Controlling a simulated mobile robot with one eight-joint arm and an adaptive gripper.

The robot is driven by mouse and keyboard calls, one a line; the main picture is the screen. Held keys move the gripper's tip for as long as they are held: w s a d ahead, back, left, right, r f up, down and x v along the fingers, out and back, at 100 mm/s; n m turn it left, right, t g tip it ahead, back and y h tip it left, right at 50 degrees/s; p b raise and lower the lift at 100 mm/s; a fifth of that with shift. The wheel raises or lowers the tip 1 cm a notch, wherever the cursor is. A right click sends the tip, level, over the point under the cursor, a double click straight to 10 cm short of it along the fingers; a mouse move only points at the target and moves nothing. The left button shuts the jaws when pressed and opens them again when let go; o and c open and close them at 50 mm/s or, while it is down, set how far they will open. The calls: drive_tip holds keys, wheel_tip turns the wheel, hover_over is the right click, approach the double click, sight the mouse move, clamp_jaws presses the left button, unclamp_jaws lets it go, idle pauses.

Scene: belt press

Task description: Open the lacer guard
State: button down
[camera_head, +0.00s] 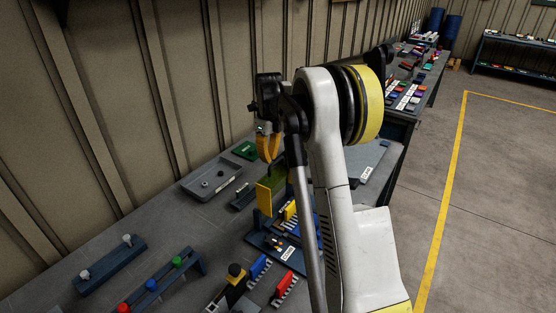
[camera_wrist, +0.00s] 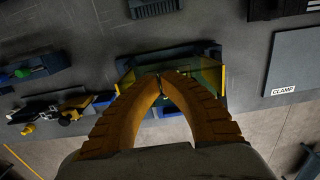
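The lacer guard (camera_head: 270,190) looks like a see-through yellow-green panel with bright yellow ends, standing over a dark blue base on the bench. In the wrist view the guard (camera_wrist: 208,76) lies just beyond my fingertips, between yellow edge pieces. My gripper (camera_head: 268,158) points down above the guard's far side. In the wrist view the two orange fingers of my gripper (camera_wrist: 163,77) come together at the tips, with nothing visible held between them. Whether the tips touch the guard cannot be told. My arm hides part of the lacer's right side.
A grey tray (camera_head: 212,183) with small parts lies left of the guard. A rail with coloured knobs (camera_head: 153,286) and red and blue toothed pieces (camera_head: 284,287) are in front. A plate marked CLAMP (camera_wrist: 295,62) lies at right in the wrist view. The wall runs behind the bench.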

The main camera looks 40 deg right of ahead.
drive_tip(key=shift+w+a+f+g, duration=0.15)
drive_tip(key=shift+w+g, duration=0.1)
drive_tip(key=shift+w, duration=0.2)
drive_tip(key=shift+w+a+g, duration=0.15)
drive_tip(key=shift+w+g, duration=0.1)
drive_tip(key=shift+w, duration=0.2)
idle(0.8)
